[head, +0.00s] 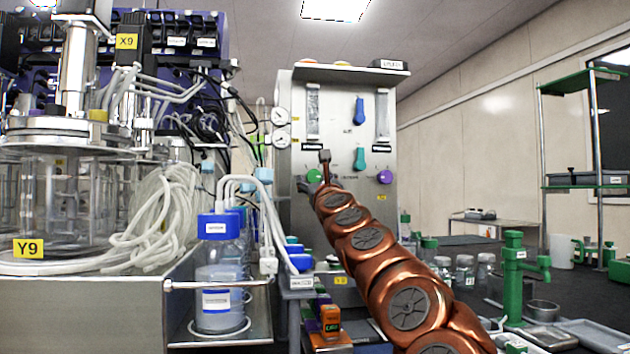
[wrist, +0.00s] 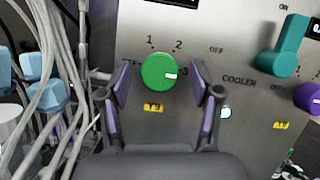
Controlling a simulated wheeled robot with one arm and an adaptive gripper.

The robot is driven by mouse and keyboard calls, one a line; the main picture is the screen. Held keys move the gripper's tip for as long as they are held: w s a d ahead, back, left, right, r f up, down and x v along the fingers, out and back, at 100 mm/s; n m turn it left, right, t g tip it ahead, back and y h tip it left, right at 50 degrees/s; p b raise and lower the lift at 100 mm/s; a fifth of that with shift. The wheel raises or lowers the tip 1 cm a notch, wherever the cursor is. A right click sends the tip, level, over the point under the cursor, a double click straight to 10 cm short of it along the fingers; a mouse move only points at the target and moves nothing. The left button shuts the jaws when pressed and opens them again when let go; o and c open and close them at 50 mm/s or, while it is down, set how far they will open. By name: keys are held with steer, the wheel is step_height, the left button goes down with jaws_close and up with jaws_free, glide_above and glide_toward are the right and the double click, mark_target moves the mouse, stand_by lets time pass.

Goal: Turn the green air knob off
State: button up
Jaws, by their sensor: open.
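The green knob (wrist: 159,72) is on a grey metal panel, with the marks 1, 2, 3 and OFF around it. Its white pointer mark faces right, towards the 3. In the head view the green knob (head: 314,176) shows beside my gripper (head: 318,172), on the lower left of the panel. In the wrist view my gripper (wrist: 160,97) is open, with one purple-padded finger on each side of the knob. A gap shows between each finger and the knob. I cannot tell how far the fingertips are from the panel.
A teal lever knob (wrist: 282,52) and a purple knob (wrist: 309,98) are to the right on the panel (head: 345,100). White tubes (wrist: 45,90) hang close at the left. A blue-capped bottle (head: 219,275) stands on a shelf at lower left in the head view.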

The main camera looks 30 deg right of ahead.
steer(key=shift+w, duration=0.15)
steer(key=c, duration=1.1)
steer(key=shift+c, duration=0.2)
